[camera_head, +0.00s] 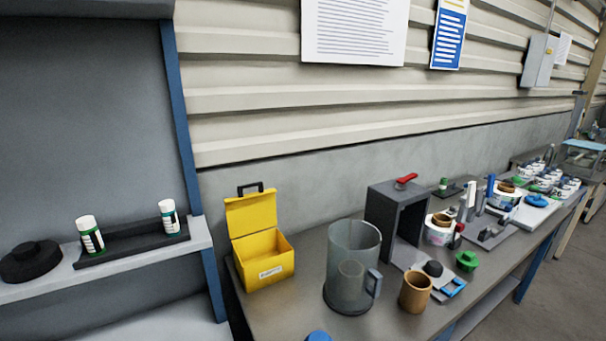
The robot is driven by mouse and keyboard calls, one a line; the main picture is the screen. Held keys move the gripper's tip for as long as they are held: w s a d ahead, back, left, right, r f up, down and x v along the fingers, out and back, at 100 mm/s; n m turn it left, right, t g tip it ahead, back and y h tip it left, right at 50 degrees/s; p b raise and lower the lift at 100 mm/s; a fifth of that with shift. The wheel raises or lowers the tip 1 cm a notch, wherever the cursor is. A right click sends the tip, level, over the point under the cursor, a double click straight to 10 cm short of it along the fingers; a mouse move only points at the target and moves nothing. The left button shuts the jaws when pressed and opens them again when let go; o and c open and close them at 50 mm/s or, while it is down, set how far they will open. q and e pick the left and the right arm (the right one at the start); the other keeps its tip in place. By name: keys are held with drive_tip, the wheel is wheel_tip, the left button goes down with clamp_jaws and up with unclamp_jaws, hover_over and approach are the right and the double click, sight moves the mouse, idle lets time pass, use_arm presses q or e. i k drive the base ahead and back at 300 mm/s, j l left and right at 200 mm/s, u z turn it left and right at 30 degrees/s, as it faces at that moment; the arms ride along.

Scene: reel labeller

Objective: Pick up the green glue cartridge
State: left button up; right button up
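Two small cylinders with white caps and dark green and white bodies stand at the left: one (90,235) on the left end of a black tray, the other (169,217) at its right end. A smaller green and white cylinder (443,184) stands on a dark base at the back of the bench. A bright green, knob-like piece (467,261) lies on the bench at the right. I cannot tell which of these is the green glue cartridge. Neither of my grippers is in view.
The black tray (130,241) lies on a grey shelf (40,290) beside a black round piece (30,261). The bench holds an open yellow box (265,265), a clear jug (352,250), a brown cup (415,292) and a dark grey machine (397,215). Reels and tools crowd the right.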

sight(89, 231)
drive_tip(key=u, duration=1.6)
drive_tip(key=i+j+z, duration=0.25)
drive_tip(key=j, duration=0.15)
drive_tip(key=j+z, duration=0.55)
drive_tip(key=j, duration=0.25)
drive_tip(key=i, duration=0.05)
